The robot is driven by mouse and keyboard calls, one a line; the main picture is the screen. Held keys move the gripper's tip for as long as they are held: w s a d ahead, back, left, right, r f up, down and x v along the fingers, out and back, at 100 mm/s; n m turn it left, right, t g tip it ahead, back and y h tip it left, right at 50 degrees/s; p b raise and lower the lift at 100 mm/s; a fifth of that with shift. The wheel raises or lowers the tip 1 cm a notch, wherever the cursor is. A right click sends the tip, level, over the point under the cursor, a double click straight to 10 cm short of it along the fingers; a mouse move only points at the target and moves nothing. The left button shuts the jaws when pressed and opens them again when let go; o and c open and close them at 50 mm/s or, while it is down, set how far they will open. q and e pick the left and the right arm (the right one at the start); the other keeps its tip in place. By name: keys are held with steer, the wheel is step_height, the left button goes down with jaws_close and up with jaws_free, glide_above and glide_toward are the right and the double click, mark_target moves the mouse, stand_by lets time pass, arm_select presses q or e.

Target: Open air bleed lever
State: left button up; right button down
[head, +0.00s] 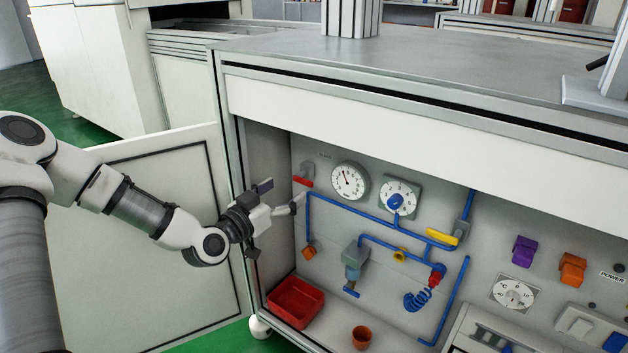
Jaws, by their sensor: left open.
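A red lever (303,181) sits on a grey fitting at the upper left of the panel inside the open cabinet. A small label is above it, too small to read. A yellow lever (441,237) sits on the blue pipe further right. I cannot tell from markings which one is the air bleed lever. My left gripper (294,204) reaches in past the cabinet's left edge. It is open and empty, its fingertips just below the red lever and close to the blue pipe; contact is not visible. My right gripper is not in view.
Blue pipes (350,210) run across the panel with a round gauge (349,181) and a dial (400,197). A red bin (296,301) and an orange cup (361,337) stand on the cabinet floor. The open door (165,240) is on the left, behind my left arm.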

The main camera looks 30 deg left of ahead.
mark_target(301, 180)
arm_select(q)
steer(key=w+b, duration=0.1)
steer(key=w, duration=0.1)
steer(key=w+b, duration=0.1)
steer(key=w, duration=0.1)
steer(key=w+b, duration=0.2)
steer(key=shift+w+d+f, duration=0.2)
steer(key=shift+d, duration=0.05)
steer(key=shift+w+r, duration=0.15)
steer(key=shift+w, duration=0.2)
steer(key=c, duration=1.2)
